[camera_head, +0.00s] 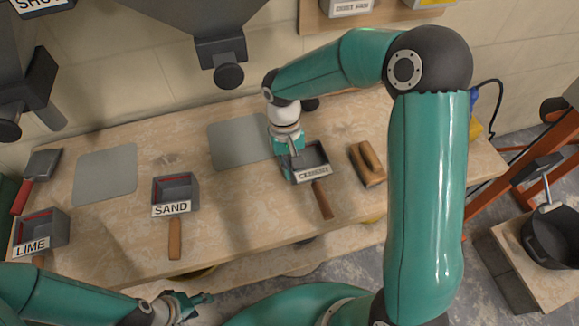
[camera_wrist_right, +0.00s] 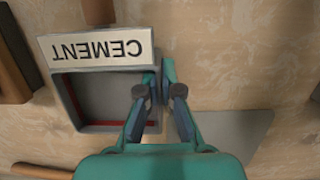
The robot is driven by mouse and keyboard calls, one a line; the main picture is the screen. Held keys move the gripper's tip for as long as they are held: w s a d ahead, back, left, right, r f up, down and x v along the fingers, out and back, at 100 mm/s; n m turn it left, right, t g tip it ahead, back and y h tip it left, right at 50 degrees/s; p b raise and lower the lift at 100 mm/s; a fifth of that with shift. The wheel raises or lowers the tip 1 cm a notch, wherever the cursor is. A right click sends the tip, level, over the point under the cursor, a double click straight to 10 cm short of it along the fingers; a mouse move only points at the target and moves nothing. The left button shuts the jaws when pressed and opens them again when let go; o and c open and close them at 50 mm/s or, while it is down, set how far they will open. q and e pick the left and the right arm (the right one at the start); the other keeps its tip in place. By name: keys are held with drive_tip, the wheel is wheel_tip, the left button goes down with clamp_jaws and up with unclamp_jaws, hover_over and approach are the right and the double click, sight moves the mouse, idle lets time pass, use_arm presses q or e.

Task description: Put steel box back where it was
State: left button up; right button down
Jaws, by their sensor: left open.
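The steel box labelled CEMENT (camera_head: 316,158) has a wooden handle and stands at the right-middle of the bench. In the right wrist view its label (camera_wrist_right: 100,48) is upside down and its inside looks mostly empty. My right gripper (camera_head: 290,172) is at the box's left side wall; in the right wrist view its fingers (camera_wrist_right: 159,80) straddle that wall, one inside and one outside, and look closed on it. I cannot tell whether the box is lifted. My left gripper (camera_head: 197,299) is open and empty, low in front of the bench.
The SAND box (camera_head: 176,190) and LIME box (camera_head: 42,232) stand to the left. Bare grey mats lie at the back left (camera_head: 105,176) and beside the CEMENT box (camera_head: 238,142). A wooden float (camera_head: 367,164) lies close right. Hoppers (camera_head: 222,55) hang above.

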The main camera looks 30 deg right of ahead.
drive_tip(key=shift+f, duration=0.1)
drive_tip(key=c, duration=1.3)
unclamp_jaws()
drive_tip(key=shift+r, duration=0.2)
drive_tip(key=shift+v, duration=3.75)
